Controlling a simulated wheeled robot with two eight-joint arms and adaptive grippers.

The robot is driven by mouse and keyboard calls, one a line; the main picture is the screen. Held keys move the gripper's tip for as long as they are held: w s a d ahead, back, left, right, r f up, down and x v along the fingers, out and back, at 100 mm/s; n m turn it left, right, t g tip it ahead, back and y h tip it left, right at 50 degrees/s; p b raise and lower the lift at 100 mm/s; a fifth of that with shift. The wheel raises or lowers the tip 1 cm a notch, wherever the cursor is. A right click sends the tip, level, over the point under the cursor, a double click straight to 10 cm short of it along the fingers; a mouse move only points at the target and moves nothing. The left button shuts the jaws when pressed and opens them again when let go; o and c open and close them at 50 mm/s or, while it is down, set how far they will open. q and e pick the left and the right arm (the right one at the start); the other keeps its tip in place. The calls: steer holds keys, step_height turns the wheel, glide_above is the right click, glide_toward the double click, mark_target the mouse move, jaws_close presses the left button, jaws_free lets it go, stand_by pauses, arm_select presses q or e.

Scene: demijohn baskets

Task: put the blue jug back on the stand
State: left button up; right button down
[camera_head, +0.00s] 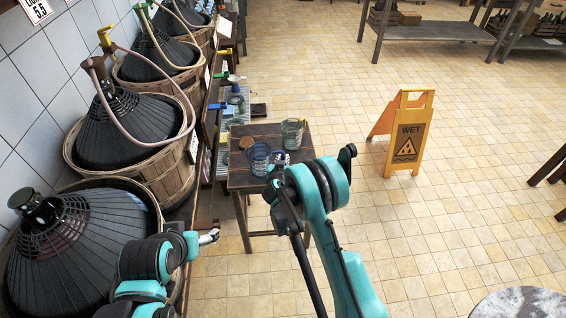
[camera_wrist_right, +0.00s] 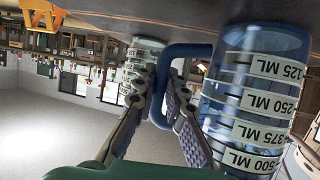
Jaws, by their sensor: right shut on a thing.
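The blue jug (camera_head: 259,160) is upright at the near part of a small dark wooden table (camera_head: 240,182). My right gripper (camera_head: 281,160) is at the jug's right side, partly hidden by its own arm. In the right wrist view, which is upside down, its fingers (camera_wrist_right: 166,112) are shut on the jug's blue handle, beside the marked jug body (camera_wrist_right: 250,95). The jug's base is at or just above the tabletop; I cannot tell if they touch. My left gripper (camera_head: 209,237) is low beside the near basket, with its opening unclear. I cannot tell which surface is the stand.
A clear jug (camera_head: 292,134) and a round brown piece (camera_head: 246,143) are on the table. Demijohns in baskets (camera_head: 163,174) line the left wall. A yellow wet-floor sign (camera_head: 408,135) stands right of the table. The tiled floor between is open.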

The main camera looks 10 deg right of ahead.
steer(key=shift+r, duration=0.1)
steer(key=shift+f, duration=0.2)
steer(key=c, duration=1.6)
jaws_free()
steer(key=shift+r, duration=0.15)
